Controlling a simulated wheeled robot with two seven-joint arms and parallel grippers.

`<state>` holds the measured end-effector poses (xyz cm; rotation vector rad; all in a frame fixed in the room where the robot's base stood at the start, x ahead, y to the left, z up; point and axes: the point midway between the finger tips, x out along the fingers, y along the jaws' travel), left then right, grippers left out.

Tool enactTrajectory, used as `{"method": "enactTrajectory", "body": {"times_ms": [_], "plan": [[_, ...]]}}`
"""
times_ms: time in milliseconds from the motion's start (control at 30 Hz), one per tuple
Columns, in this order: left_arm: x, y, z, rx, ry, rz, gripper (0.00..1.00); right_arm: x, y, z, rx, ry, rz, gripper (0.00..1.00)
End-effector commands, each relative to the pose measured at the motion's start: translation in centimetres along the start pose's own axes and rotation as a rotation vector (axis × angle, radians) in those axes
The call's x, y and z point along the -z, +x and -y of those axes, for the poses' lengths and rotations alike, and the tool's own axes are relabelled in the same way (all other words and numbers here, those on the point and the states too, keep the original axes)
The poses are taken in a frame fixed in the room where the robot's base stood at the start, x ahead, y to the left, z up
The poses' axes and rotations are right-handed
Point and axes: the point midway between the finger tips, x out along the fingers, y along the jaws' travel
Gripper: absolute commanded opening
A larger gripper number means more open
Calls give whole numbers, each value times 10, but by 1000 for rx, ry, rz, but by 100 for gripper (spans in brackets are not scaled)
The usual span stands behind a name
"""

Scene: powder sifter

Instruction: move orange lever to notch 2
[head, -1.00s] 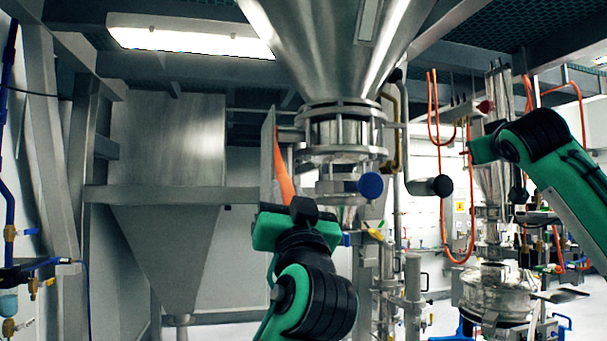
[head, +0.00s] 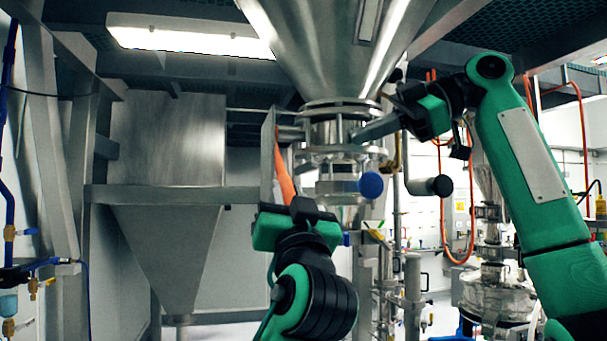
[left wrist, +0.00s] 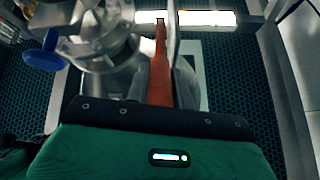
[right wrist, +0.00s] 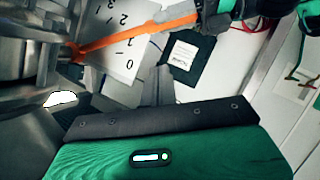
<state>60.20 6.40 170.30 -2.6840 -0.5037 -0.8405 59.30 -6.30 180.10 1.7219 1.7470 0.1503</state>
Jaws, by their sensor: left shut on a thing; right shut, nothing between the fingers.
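The orange lever (head: 283,178) slants beside a thin metal plate (head: 267,155) left of the valve under the hopper. My left gripper (head: 302,207) is shut on the lever's lower end; the lever also runs up between the fingers in the left wrist view (left wrist: 160,75). In the right wrist view the lever (right wrist: 140,34) crosses a white number plate (right wrist: 118,68) marked 0 to 3. It passes between the 0 and the 2; the exact notch is hidden. My right gripper (head: 365,131) is shut and empty, raised in front of the valve, its tips pointing left.
The steel hopper (head: 335,50) hangs overhead. A blue knob (head: 370,185) and a black-ended cylinder (head: 440,185) stick out right of the lever. A large grey bin (head: 165,150) stands to the left. Orange hoses (head: 445,225) hang at the right.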

Motion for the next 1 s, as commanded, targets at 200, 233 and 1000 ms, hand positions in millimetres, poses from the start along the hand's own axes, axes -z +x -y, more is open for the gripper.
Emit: {"method": "enactTrajectory", "body": {"times_ms": [200, 233, 1000], "plan": [[0, 0, 0, -1, 0, 1, 0, 17, 6, 15, 104, -100, -98, 0], [0, 0, 0, -1, 0, 1, 0, 18, 8, 16, 108, -105, -102, 0], [0, 0, 0, 0, 0, -1, 0, -2, 114, 24, 108, -104, -103, 0]]}}
